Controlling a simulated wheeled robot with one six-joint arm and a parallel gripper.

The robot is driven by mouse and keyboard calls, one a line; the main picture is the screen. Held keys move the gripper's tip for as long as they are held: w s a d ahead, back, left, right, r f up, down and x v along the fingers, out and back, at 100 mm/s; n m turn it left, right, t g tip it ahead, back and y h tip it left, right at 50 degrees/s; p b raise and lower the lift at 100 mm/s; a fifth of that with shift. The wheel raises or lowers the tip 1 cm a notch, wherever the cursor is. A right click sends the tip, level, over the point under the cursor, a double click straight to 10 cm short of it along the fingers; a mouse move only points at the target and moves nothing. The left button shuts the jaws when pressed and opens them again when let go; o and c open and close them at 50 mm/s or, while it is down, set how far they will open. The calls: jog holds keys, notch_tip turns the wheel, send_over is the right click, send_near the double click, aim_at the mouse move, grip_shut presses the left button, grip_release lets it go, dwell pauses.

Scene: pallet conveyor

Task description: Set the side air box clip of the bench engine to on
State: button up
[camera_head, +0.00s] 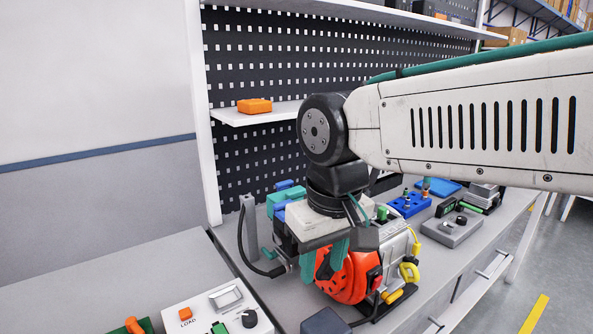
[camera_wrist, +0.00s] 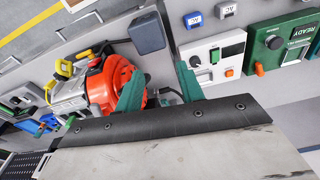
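The bench engine (camera_head: 348,279) stands on the bench with an orange-red round housing and yellow parts on its right. It also shows in the wrist view (camera_wrist: 112,85). My gripper (camera_head: 323,264) is above and in front of its left side, pointing down. In the wrist view its two teal fingers (camera_wrist: 160,88) are spread with nothing between them. One finger overlaps the orange housing in that view; I cannot tell whether it touches. The side air box clip cannot be made out; my gripper and wrist cover much of the engine's top and left side.
A teal and blue unit (camera_head: 285,198) and a grey post (camera_head: 249,228) stand behind left. A blue block (camera_head: 410,204) and a grey device (camera_head: 451,231) lie to the right. A LOAD panel (camera_head: 215,312) and a dark box (camera_head: 326,322) are in front. The left bench top is mostly clear.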

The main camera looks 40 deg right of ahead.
jog(key=w+d+r+m, duration=0.2)
jog(key=w+r+m, duration=0.2)
jog(key=w, duration=0.4)
jog(key=w+d+r+m, duration=0.3)
jog(key=w+m, duration=0.1)
jog(key=w, duration=0.4)
jog(key=m+g, duration=0.1)
jog(key=m, duration=0.8)
send_near(281, 183)
jog(key=shift+w+f, duration=0.2)
jog(key=shift+f, duration=0.1)
notch_tip(281, 183, down, 7)
jog(key=shift+f, duration=0.15)
grip_shut()
